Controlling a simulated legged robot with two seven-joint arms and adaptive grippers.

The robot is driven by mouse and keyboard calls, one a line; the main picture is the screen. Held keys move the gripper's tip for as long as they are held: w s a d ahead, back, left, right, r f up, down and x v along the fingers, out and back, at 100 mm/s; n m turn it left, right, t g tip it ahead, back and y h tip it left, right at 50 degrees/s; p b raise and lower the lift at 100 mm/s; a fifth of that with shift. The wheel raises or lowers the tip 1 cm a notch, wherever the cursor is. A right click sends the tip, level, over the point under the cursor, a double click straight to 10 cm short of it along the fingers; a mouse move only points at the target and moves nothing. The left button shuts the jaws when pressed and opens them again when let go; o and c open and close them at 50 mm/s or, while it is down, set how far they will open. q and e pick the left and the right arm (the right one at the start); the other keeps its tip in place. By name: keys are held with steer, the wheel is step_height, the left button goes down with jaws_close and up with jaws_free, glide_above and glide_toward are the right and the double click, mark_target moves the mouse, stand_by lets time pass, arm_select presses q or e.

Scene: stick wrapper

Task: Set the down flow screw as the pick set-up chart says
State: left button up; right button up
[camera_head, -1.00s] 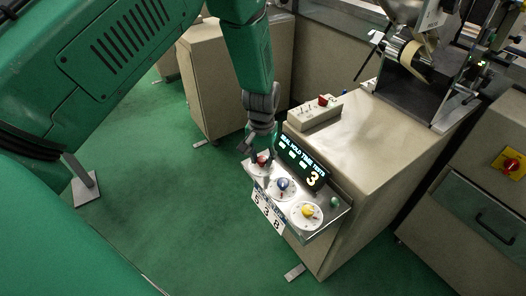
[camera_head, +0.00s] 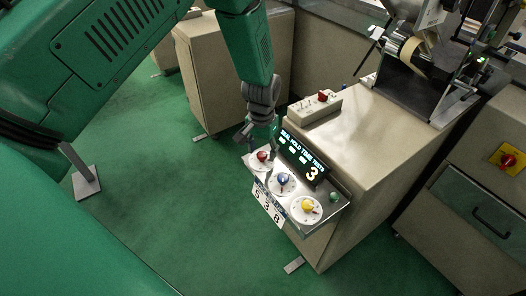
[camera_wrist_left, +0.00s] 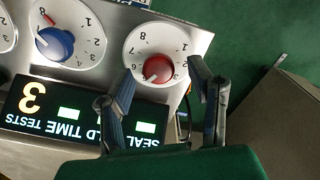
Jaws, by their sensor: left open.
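No down flow screw or pick set-up chart can be made out. A tilted metal panel holds a red knob (camera_head: 262,156), a blue knob (camera_head: 283,179) and a yellow knob (camera_head: 307,205), each on a white numbered dial. A white card (camera_head: 268,204) on the panel's front edge reads 5, 3, 8. My left gripper (camera_head: 261,138) is above the red knob, open and empty. In the left wrist view its fingers (camera_wrist_left: 158,75) stand on either side of the red knob (camera_wrist_left: 157,69); contact cannot be told. My right gripper is not in view.
A black display (camera_head: 302,158) behind the dials reads SEAL HOLD TIME TESTS and a large 3. A green button (camera_head: 334,197) sits at the panel's right end. A switch box (camera_head: 315,107) stands on the beige cabinet (camera_head: 350,140). The green floor at left is mostly clear.

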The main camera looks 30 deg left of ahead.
mark_target(263, 153)
arm_select(q)
step_height(263, 153, up, 11)
stand_by(0.3)
step_height(263, 153, down, 12)
steer(key=shift+f+m+p, duration=0.1)
steer(key=shift+m+p, duration=0.6)
steer(key=shift+m, duration=0.5)
jaws_close()
